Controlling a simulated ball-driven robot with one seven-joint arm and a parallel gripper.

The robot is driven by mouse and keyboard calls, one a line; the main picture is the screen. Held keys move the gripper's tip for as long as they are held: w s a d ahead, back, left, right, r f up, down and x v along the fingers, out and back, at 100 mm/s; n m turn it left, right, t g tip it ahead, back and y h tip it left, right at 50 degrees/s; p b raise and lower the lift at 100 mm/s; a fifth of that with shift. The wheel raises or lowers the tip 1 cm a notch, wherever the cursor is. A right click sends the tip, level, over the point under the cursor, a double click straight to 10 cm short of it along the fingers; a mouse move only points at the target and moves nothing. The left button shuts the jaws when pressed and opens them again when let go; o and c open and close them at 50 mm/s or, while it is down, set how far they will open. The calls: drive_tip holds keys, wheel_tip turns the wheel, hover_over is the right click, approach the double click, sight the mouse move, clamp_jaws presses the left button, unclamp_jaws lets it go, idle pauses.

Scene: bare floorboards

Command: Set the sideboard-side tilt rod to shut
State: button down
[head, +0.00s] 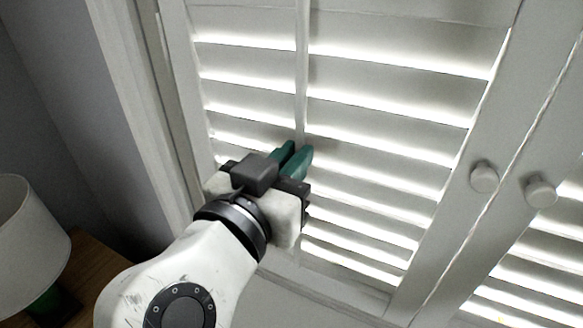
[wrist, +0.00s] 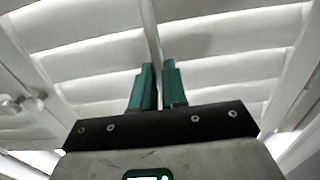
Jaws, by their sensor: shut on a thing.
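The sideboard-side tilt rod (head: 303,80) is a thin white upright bar on the front of the left shutter panel's slats (head: 400,90). Bright light shows in the gaps between these slats, so they stand at least partly open. My gripper (head: 299,154) has green fingers and is shut on the rod, about midway down the panel. In the wrist view the rod (wrist: 151,32) runs down to between the fingertips (wrist: 158,68), which hide its grasped part.
A second shutter panel (head: 535,275) stands at the right, also with lit gaps. Round white knobs (head: 484,177) (head: 541,191) sit on the meeting frames. At the lower left, a white-shaded lamp (head: 30,235) stands on a wooden sideboard (head: 95,275), near my arm.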

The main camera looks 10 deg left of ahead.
drive_tip(key=shift+r, duration=0.3)
drive_tip(key=c, duration=1.2)
unclamp_jaws()
drive_tip(key=shift+f, duration=0.1)
drive_tip(key=shift+o, duration=0.2)
drive_tip(key=b+v, duration=0.3)
drive_tip(key=v, duration=0.8)
